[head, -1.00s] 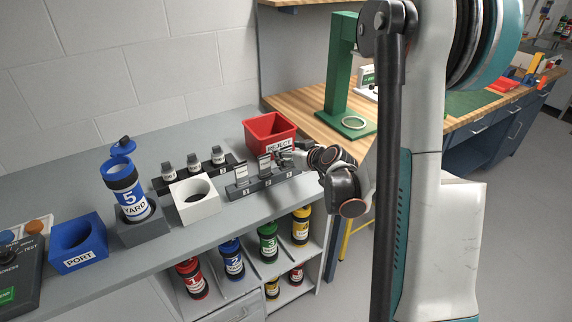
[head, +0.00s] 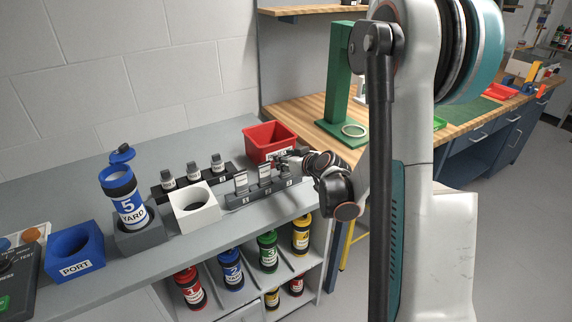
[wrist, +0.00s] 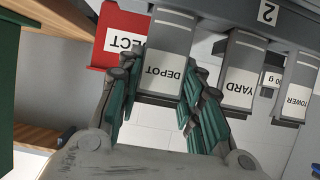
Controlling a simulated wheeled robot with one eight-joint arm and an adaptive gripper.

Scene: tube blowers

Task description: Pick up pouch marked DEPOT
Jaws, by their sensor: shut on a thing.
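The pouch marked DEPOT (wrist: 165,65) is a grey-and-white flat piece, upside down in the wrist view, between the green-padded fingers of my gripper (wrist: 163,78). My gripper is shut on it. The pouch is at the right end of the dark slotted rack (head: 240,200); whether it is clear of its slot cannot be told. In the head view my gripper (head: 282,160) reaches that end from the right and mostly hides the pouch. The YARD pouch (wrist: 240,80) and TOWER pouch (wrist: 297,95) stand beside it.
A red REJECT bin (head: 270,138) stands right behind the rack. A white holder (head: 196,215), a blue PORT holder (head: 75,262) and a blue tube marked 5 YARD (head: 126,203) in a grey holder are left. Several small dark-capped bottles (head: 193,172) stand behind. A wooden bench is at the right.

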